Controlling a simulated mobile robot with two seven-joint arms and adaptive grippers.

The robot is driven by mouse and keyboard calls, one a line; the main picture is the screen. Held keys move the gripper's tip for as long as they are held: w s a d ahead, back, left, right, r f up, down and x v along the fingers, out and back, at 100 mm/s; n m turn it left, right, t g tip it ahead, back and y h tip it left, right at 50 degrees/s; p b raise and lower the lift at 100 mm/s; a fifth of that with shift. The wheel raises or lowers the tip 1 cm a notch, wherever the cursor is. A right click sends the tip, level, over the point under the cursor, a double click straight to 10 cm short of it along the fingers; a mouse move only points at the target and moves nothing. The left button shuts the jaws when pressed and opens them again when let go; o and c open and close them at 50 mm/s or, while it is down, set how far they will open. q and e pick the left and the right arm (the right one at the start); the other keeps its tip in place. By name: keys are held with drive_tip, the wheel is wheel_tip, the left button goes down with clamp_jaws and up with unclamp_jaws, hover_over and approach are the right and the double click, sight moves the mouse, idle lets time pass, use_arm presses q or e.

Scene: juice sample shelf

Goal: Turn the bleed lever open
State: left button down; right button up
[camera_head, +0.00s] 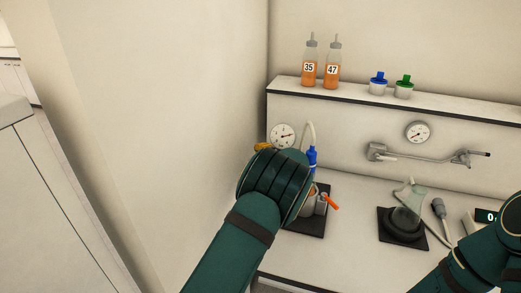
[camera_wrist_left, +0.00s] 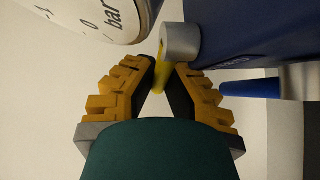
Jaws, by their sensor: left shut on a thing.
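The bleed lever looks like the thin yellow bar (camera_wrist_left: 160,78) beside a grey round knob (camera_wrist_left: 181,43) in the left wrist view. My left gripper (camera_wrist_left: 163,72) has its yellow-backed fingers closed in on this bar from both sides. In the head view my left gripper (camera_head: 263,147) is mostly hidden behind my own wrist, just below the left pressure gauge (camera_head: 283,136). The lever is hidden there. My right arm enters at the lower right, and its gripper is out of view.
A blue fitting (camera_head: 312,156) with a pale hose stands right of my left wrist. An orange handle (camera_head: 331,203) sits below it. Bottles 35 (camera_head: 309,75) and 47 (camera_head: 332,77) stand on the shelf (camera_head: 350,93). A flask (camera_head: 408,204) stands on a black base at the right.

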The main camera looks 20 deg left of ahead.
use_arm(q)
drive_tip(key=shift+r, duration=0.1)
drive_tip(key=c, duration=1)
unclamp_jaws()
wheel_tip(320, 180, up, 9)
drive_tip(key=shift+f, duration=0.1)
drive_tip(key=shift+a+r, duration=0.1)
drive_tip(key=shift+r, duration=0.5)
drive_tip(key=shift+f, duration=0.1)
